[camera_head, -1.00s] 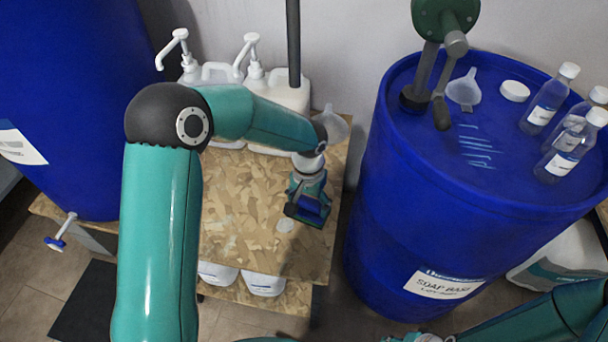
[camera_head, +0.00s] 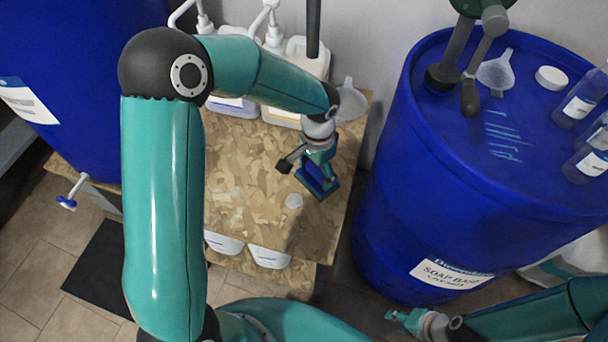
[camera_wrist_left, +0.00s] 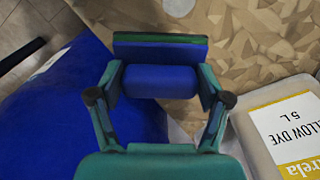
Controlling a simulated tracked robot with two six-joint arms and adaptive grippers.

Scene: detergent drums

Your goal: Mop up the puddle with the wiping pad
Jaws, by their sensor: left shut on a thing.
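The wiping pad (camera_head: 317,183) is a blue block with a green layer along one edge. It also shows in the left wrist view (camera_wrist_left: 160,82). My left gripper (camera_head: 318,168) is shut on the pad, with a finger on each side of its blue grip in the left wrist view (camera_wrist_left: 160,90). The puddle (camera_head: 293,201) is a small pale round patch on the chipboard table, just left of and nearer than the pad. Its edge shows at the top of the left wrist view (camera_wrist_left: 180,6). The pad is apart from the puddle. My right gripper (camera_head: 402,318) is low at right; its fingers are too small to read.
The chipboard table (camera_head: 240,180) is bare around the puddle. Pump jugs (camera_head: 300,65) and a funnel (camera_head: 350,100) stand at its back. A blue drum (camera_head: 400,215) is close on the right, with bottles (camera_head: 580,97) on top. Another blue drum (camera_head: 75,80) is at left.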

